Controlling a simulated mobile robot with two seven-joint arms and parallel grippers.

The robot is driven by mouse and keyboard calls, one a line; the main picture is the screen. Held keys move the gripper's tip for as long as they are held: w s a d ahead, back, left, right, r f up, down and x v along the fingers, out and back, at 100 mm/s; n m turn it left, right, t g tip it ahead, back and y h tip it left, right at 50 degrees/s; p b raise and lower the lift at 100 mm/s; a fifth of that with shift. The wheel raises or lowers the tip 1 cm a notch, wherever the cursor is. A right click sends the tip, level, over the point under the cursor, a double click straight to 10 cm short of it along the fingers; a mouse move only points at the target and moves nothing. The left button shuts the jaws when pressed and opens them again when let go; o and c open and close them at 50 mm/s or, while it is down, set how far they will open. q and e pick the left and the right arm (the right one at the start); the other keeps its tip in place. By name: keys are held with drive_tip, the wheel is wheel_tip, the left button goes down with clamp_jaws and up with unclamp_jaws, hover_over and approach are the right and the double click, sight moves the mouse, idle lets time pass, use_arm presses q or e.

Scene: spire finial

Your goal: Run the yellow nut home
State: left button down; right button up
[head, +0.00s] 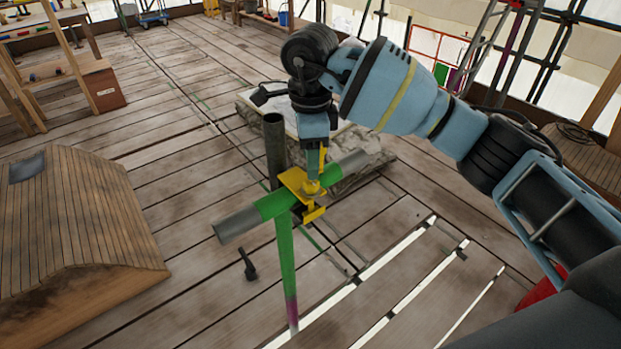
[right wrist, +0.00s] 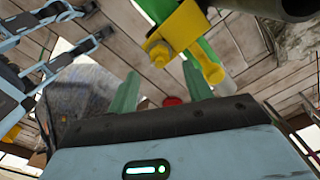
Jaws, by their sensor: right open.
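A yellow clamp (head: 294,180) sits around the crossing of a level grey-and-green tube (head: 270,205) and an upright post, green with a purple lower end (head: 287,270). The yellow nut (head: 311,188) is on the clamp, just below my right gripper (head: 312,172). My right gripper points down at it from above. In the right wrist view the nut (right wrist: 160,54) shows as a hex head on the yellow clamp plate, beyond the two teal fingers of my right gripper (right wrist: 160,88). The fingers are apart with nothing between them. My left gripper is not in view.
A dark upright tube (head: 274,145) stands close behind the clamp. A stone block (head: 365,155) lies behind it. A wooden hatch-like box (head: 75,225) is at left. A small dark tool (head: 248,264) lies on the planks, which have open gaps at front right.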

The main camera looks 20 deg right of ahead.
sight(311, 187)
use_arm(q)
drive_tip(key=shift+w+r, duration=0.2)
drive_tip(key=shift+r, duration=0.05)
use_arm(e)
drive_tip(key=shift+f, duration=3.15)
drive_tip(key=c, duration=1)
drive_tip(key=shift+o, duration=0.2)
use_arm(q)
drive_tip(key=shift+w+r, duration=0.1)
use_arm(e)
drive_tip(key=shift+r, duration=0.1)
